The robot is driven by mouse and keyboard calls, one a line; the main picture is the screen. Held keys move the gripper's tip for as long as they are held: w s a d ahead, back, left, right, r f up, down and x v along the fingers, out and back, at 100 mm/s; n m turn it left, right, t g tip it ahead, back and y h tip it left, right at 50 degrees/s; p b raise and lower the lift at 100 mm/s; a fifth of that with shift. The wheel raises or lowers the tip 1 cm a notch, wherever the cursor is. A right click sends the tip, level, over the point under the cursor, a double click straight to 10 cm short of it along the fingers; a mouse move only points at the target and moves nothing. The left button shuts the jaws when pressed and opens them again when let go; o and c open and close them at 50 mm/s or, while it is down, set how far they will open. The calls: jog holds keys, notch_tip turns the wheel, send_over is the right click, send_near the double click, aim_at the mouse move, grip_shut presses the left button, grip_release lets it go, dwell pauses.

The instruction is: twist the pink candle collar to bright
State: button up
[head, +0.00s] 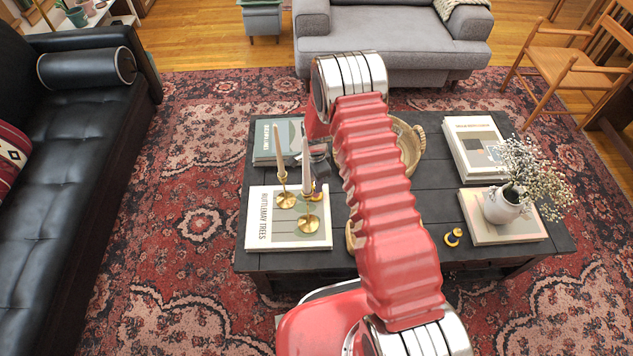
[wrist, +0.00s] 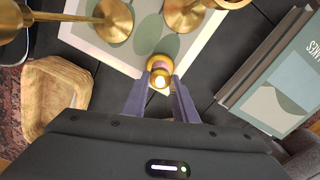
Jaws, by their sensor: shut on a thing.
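The candle (wrist: 158,64) is a small gold piece with a pinkish band and a bright lit spot, seen from above in the wrist view. My gripper (wrist: 161,92) is shut on it, one finger on each side. The fingers hide part of the collar, and I cannot read its setting. In the head view my gripper (head: 318,160) is behind the candlesticks, partly hidden by them and by my arm. The candle is hard to make out there.
Two brass candlesticks (head: 283,200) with tapers stand on a white book (head: 262,235) close by. A wooden bowl (wrist: 45,95) is at left in the wrist view. A vase (head: 501,206) and a small black-and-yellow object (head: 453,237) are at the table's right.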

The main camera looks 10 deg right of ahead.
jog(key=o, duration=1.1)
notch_tip(320, 180, up, 14)
jog(key=shift+f, duration=0.1)
dwell(0.4)
dwell(0.5)
